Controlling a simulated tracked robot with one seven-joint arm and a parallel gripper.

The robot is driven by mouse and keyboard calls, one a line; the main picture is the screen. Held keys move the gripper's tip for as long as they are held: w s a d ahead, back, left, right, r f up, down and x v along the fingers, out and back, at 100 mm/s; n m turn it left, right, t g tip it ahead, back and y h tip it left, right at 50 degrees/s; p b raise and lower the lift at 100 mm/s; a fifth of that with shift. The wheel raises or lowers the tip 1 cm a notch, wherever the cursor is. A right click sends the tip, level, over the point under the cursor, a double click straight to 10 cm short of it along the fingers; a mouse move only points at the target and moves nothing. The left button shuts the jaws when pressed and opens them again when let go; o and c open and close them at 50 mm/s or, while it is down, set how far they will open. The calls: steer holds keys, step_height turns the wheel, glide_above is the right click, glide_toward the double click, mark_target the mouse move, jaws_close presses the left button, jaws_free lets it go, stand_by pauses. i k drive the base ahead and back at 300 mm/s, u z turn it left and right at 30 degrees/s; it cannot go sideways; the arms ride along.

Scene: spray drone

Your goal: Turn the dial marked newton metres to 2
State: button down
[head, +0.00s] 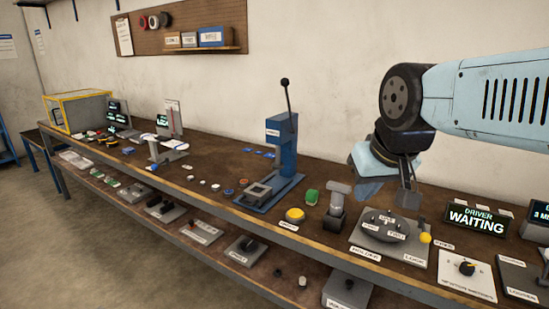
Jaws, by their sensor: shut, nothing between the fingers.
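The dial is a black knob (467,268) on a pale square plate (482,284) near the front edge of the bench at the right. The label along the plate's front seems to read newton metres, but it is small. A yellowish mark shows on the knob; the scale numbers are too small to read. My gripper (406,198) hangs from the pale blue arm, up and to the left of the dial, above the far side of a round fixture. It is shut and empty, apart from the dial. Its fingertips are small in this view.
A grey plate with a round fixture (383,226) and a yellow ball (425,238) lies left of the dial. A display reading DRIVER WAITING (476,218) stands behind it. A dark plate (520,278) lies to the right. A blue lever press (281,145) stands farther left.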

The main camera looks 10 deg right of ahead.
mark_target(467, 269)
steer(key=z, duration=1.3)
steer(key=k, duration=0.35)
steer(key=z, duration=0.1)
steer(key=i, duration=0.5)
